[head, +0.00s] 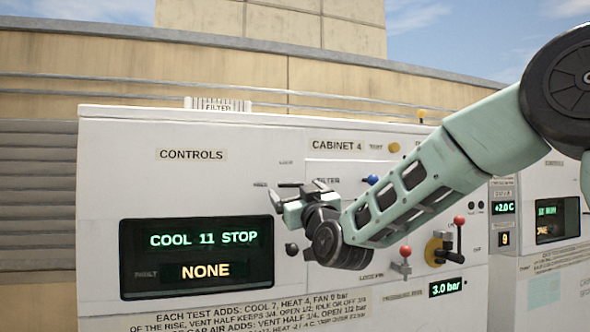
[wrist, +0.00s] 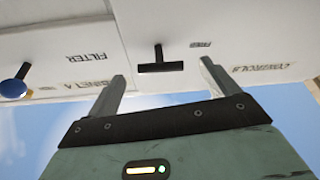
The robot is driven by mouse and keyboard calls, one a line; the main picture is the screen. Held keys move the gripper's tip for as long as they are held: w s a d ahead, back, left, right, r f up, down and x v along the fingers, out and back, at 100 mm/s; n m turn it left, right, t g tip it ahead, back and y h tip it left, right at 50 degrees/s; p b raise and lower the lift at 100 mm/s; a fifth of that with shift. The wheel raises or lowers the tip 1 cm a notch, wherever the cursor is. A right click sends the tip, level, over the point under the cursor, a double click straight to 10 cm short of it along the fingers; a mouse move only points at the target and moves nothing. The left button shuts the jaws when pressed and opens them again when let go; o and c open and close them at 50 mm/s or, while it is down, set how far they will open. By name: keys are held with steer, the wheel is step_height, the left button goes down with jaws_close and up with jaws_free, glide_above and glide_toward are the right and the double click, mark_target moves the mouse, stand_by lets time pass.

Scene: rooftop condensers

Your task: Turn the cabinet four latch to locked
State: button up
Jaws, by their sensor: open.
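Cabinet four (head: 337,146) fills the middle of the head view, with its name label at top right. A black T-shaped handle, likely the latch (wrist: 160,67), shows in the wrist view with its bar lying level across the picture. A small label that I cannot read surely stands beside it. My gripper (head: 301,196) is open in front of the panel, left of the blue knob, and partly hides the handle in the head view. In the wrist view its fingers (wrist: 162,74) stand apart on either side of the handle, with no clear contact.
A blue knob (head: 371,180) and a yellow knob (head: 393,147) are to the right. A black knob (head: 292,249) sits just below my gripper. A display (head: 197,256) reads "COOL 11 STOP" and "NONE". Another cabinet (head: 540,265) is at far right.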

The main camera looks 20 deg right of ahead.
mark_target(292, 186)
steer(key=shift+p+x, duration=0.5)
steer(key=shift+x, duration=1.05)
steer(key=c, duration=1)
